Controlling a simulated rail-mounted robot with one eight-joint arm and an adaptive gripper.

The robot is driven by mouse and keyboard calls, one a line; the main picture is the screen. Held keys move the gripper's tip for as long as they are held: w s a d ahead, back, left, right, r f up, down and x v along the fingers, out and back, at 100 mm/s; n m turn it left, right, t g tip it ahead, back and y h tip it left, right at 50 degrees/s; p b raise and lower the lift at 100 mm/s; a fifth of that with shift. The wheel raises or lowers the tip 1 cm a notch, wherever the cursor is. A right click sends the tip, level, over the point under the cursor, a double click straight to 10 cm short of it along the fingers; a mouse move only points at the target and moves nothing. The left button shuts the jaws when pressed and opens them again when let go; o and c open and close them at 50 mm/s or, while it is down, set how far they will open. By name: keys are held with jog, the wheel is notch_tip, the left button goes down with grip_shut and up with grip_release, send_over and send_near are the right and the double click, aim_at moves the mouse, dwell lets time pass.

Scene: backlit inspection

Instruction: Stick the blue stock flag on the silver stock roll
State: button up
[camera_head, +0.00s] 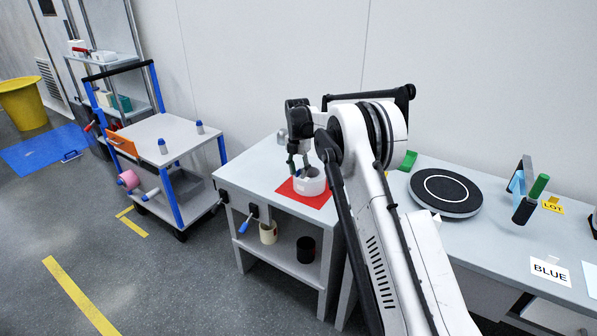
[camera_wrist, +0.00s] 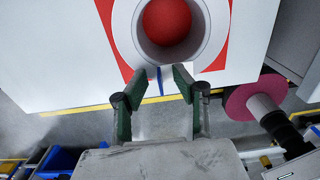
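The silver stock roll (camera_head: 309,182) is a pale, thick ring on a red mat (camera_head: 325,199) on the left table. In the wrist view the roll (camera_wrist: 122,22) fills the top, with red showing through its hole. My gripper (camera_head: 300,168) is down at the roll's rim; in the wrist view its two dark green fingers (camera_wrist: 161,73) are apart at the near side of the roll. A thin blue strip (camera_wrist: 159,80), apparently the blue stock flag seen edge-on, stands in the gap, touching neither finger visibly. I cannot tell whether it is fixed to the roll.
A grey cart (camera_head: 165,140) with a pink roll (camera_head: 129,179) stands left. A black turntable (camera_head: 445,192), a green piece (camera_head: 408,160), a stand with a green-ended roller (camera_head: 525,196) and a BLUE card (camera_head: 550,271) are on the right table. A cream roll (camera_head: 268,233) sits on the lower shelf.

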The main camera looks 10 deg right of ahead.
notch_tip(320, 180, up, 12)
dwell(0.6)
jog(key=shift+r, duration=0.1)
jog(key=s+r+m+t, duration=0.2)
jog(key=s+r+m, duration=0.6)
jog(key=s, duration=0.4)
jog(key=s+r+m+t, duration=0.2)
jog(key=s+r+m, duration=0.3)
jog(key=s+r, duration=0.6)
jog(key=s+f+m+t, duration=0.1)
jog(key=s+f+m, duration=0.2)
jog(key=s, duration=0.7)
jog(key=s+f+m+t, duration=0.1)
jog(key=s+f+m, duration=0.3)
jog(key=s, duration=0.6)
jog(key=s+f+m+t, duration=0.1)
jog(key=s+f+m, duration=0.2)
jog(key=s+m, duration=0.4)
jog(key=s, duration=0.3)
jog(key=shift+s+f, duration=0.2)
jog(key=shift+s, duration=0.15)
